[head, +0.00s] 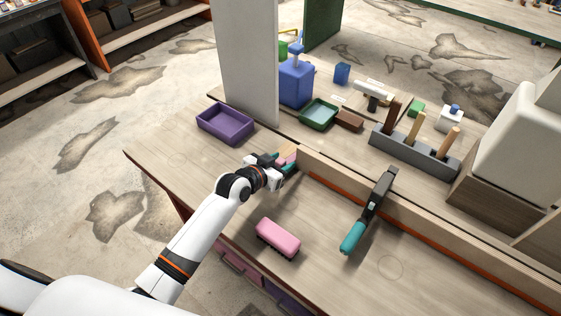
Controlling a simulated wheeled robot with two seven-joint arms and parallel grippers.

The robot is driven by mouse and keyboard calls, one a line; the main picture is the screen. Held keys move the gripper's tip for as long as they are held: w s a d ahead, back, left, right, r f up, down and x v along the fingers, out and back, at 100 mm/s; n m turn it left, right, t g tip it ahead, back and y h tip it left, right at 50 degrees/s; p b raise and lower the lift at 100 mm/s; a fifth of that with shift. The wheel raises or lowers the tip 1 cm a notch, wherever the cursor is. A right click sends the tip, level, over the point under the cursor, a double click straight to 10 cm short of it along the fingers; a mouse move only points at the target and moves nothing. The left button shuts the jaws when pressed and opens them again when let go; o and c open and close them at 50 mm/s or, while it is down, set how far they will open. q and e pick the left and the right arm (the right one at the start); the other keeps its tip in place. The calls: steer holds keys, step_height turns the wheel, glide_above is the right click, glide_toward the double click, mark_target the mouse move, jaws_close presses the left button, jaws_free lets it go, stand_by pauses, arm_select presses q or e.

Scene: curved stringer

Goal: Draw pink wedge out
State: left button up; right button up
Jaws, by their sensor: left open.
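My right gripper is not in view.
A teal-handled tool (368,211) leans at the strip's near side. Behind the strip are a blue bottle (296,83), green tray (319,112) and grey tool rack (413,152). The table's front left is clear.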

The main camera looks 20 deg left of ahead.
arm_select(q)
steer(key=shift+c, duration=0.4)
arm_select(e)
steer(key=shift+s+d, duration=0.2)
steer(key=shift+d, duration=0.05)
arm_select(q)
jaws_close()
steer(key=shift+s+a+p, duration=0.2)
steer(key=shift+s+p, duration=0.1)
steer(key=s+a+p, duration=0.2)
steer(key=s, duration=0.1)
steer(key=shift+s, duration=0.3)
steer(key=shift+s+a, duration=0.15)
steer(key=shift+s, duration=0.05)
steer(key=shift+f, duration=0.1)
steer(key=shift+o, duration=0.4)
jaws_free()
steer(key=shift+s, duration=0.1)
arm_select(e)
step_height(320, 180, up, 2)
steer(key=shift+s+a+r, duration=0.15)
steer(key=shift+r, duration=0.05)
arm_select(q)
steer(key=shift+s, duration=0.1)
